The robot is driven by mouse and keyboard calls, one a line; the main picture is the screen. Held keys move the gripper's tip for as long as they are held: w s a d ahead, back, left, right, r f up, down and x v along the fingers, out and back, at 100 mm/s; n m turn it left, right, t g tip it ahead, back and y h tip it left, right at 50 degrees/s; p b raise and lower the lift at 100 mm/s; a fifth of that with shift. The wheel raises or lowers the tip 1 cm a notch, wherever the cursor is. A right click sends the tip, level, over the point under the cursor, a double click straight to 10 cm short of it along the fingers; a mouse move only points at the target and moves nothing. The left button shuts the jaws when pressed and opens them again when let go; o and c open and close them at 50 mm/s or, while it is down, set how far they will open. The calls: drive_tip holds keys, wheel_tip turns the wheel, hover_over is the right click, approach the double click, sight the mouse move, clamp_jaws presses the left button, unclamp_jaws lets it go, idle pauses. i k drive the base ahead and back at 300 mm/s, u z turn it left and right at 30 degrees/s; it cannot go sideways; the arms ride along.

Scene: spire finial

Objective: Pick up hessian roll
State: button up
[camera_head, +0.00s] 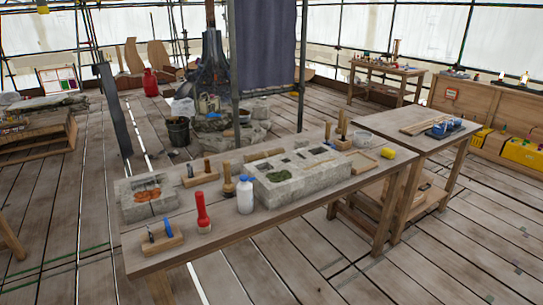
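I cannot clearly make out a hessian roll in the head view. A greyish low bundle (48,103) lies on the wooden bench at the far left, too small to tell what it is. My gripper is not in view.
A dark bucket (178,131) stands behind. Plank floor (70,215) is open at left.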

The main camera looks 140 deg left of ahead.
sight(249, 158)
drive_tip(key=u, duration=3.35)
drive_tip(key=i, duration=4.35)
drive_tip(key=u, duration=0.6)
